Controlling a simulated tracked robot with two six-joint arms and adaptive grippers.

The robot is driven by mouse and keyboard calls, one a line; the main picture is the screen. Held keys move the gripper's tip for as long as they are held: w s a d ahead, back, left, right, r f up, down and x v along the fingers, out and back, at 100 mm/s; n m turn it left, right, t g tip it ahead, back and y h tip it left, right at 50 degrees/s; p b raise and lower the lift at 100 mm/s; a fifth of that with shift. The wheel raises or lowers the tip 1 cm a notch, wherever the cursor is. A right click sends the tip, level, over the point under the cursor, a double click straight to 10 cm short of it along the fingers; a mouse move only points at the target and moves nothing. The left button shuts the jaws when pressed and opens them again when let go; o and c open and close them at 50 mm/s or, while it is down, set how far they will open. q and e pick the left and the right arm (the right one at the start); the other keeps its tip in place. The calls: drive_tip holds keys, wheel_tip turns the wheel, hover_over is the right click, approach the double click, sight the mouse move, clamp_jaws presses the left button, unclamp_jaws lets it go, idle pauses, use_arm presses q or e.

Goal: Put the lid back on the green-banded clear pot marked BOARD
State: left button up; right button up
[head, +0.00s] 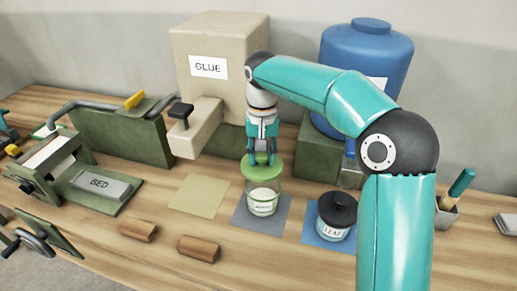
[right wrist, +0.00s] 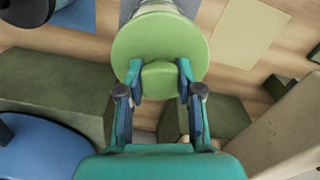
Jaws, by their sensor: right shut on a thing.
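The clear pot (head: 263,204) stands upright on a grey-blue mat, with pale contents and a white label too small to read. My right gripper (head: 262,158) points down and is shut on the lid's knob. In the right wrist view the lid (right wrist: 150,38) is a wide green disc, its knob between the fingertips of the gripper (right wrist: 160,76). The disc hides most of the pot there. My left gripper is not seen.
A black-lidded LEAF jar (head: 334,226) stands close right of the pot on a blue mat. The beige GLUE dispenser (head: 205,75) and blue tank (head: 365,52) stand behind. An empty tan mat (head: 198,195) lies left. Two wooden blocks (head: 198,249) lie front left.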

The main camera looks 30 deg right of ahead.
sight(263, 164)
drive_tip(key=shift+s+d+f+b, duration=0.1)
drive_tip(key=shift+d+f+b, duration=0.05)
drive_tip(key=shift+f+b, duration=0.45)
wheel_tip(263, 164, down, 3)
drive_tip(key=b, duration=0.3)
drive_tip(key=shift+f, duration=0.1)
drive_tip(key=shift+f+b, duration=0.45)
drive_tip(key=shift+f, duration=0.4)
drive_tip(key=shift+r+p, duration=0.1)
drive_tip(key=shift+p, duration=0.2)
drive_tip(key=shift+s+f, duration=0.1)
drive_tip(key=shift+f, duration=0.1)
idle(1.4)
drive_tip(key=o, duration=1.5)
drive_tip(key=shift+c, duration=0.2)
drive_tip(key=shift+r+p, duration=0.1)
drive_tip(key=shift+p, duration=0.2)
